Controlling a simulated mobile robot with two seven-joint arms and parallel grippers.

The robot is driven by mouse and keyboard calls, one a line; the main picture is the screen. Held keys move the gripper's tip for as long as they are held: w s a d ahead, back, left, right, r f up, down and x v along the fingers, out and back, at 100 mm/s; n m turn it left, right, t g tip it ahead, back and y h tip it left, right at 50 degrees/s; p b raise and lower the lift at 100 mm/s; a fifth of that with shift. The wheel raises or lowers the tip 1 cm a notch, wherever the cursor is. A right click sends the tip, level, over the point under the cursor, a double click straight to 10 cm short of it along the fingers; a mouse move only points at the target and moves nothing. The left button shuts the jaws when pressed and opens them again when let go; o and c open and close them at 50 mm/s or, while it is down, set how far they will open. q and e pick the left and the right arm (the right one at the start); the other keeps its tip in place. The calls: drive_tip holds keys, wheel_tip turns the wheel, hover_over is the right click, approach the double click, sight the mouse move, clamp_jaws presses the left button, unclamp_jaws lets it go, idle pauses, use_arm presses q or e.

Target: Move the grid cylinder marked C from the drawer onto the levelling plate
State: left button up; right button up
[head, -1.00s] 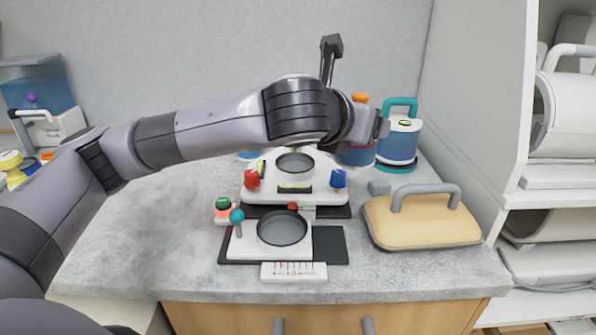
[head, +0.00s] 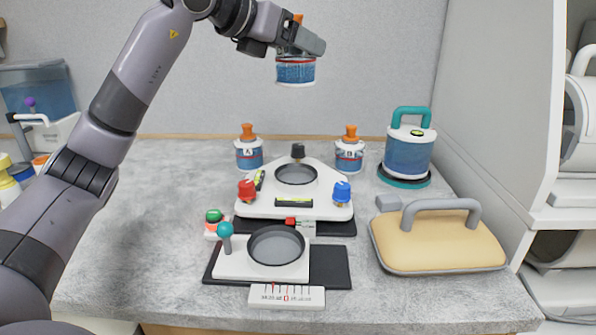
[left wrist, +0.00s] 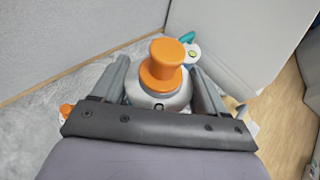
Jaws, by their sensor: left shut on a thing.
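My left gripper (head: 303,40) is shut on a grid cylinder (head: 296,72) with a blue body, held upright high above the bench. Its orange knob (left wrist: 162,65) shows between the fingers in the left wrist view. The levelling plate (head: 322,207) is white, with a round recess, bubble levels and red, blue and dark knobs. It stands on the bench below the held cylinder, well apart from it, and its recess is empty. My right gripper is not in view. The drawer's inside is not in view.
Similar cylinders marked A (head: 249,153) and B (head: 349,156) stand behind the plate. A white stage (head: 232,263) with an empty recess and teal knob is in front. A teal-handled blue canister (head: 408,155) and a handled tan lid (head: 440,240) are at right.

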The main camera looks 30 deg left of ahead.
use_arm(q)
wheel_tip(320, 180, down, 19)
drive_tip(key=b, duration=0.3)
drive_tip(key=shift+f+b, duration=0.1)
drive_tip(key=shift+b, duration=0.25)
drive_tip(key=shift+f+b, duration=0.25)
drive_tip(key=shift+b, duration=0.05)
drive_tip(key=o, duration=1.3)
drive_tip(key=shift+r, duration=0.1)
